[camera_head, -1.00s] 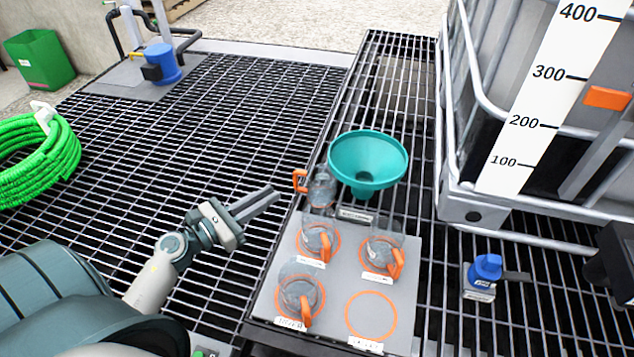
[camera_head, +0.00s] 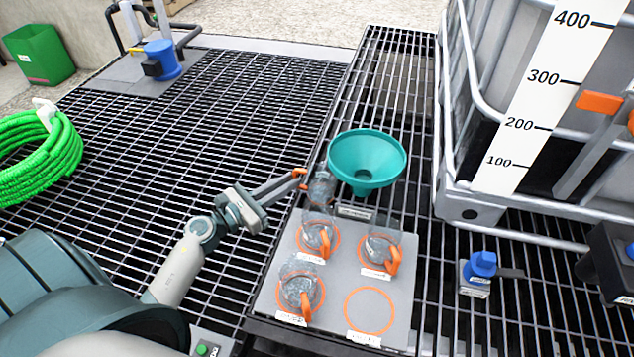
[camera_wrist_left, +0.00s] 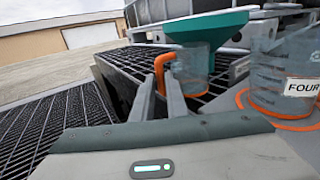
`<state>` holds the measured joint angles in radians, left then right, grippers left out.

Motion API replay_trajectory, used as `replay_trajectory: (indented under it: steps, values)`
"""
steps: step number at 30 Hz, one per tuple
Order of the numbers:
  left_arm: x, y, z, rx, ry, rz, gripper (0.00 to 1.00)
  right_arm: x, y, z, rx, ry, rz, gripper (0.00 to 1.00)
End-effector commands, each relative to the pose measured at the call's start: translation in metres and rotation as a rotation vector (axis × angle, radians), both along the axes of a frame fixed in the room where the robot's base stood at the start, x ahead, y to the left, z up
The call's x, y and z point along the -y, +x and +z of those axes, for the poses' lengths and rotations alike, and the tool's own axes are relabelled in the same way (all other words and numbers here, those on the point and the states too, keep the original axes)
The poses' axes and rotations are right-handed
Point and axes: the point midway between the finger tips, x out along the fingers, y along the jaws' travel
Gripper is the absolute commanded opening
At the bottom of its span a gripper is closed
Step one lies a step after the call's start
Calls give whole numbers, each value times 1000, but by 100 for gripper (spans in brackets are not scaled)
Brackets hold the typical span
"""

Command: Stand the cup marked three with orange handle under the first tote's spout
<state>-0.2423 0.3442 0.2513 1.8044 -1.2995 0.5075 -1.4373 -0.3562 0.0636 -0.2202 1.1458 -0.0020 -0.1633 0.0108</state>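In the left wrist view the handle rises between the tips of the fingers (camera_wrist_left: 160,92), which look apart. Three more clear cups with orange handles stand on the board's orange rings; one in the left wrist view is marked FOUR (camera_wrist_left: 285,75). My right gripper is out of view.
The teal funnel (camera_head: 368,158) is close to the cup's right. One orange ring (camera_head: 369,310) on the board is empty. A caged tote (camera_head: 490,205) with a volume scale stands right, with a dark fitting (camera_head: 608,262) at the edge. A blue-handled valve (camera_head: 481,268) sits on the grating.

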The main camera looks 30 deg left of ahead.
Motion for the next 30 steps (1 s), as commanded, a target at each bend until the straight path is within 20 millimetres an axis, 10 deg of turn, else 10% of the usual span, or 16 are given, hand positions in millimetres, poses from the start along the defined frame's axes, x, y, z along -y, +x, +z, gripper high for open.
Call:
replay_trajectory:
  steps: [24, 30]
  values:
    - [12, 30, 0, -1, 0, 0, 13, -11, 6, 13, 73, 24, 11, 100]
    - [12, 30, 0, -1, 0, 0, 0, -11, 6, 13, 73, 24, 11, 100]
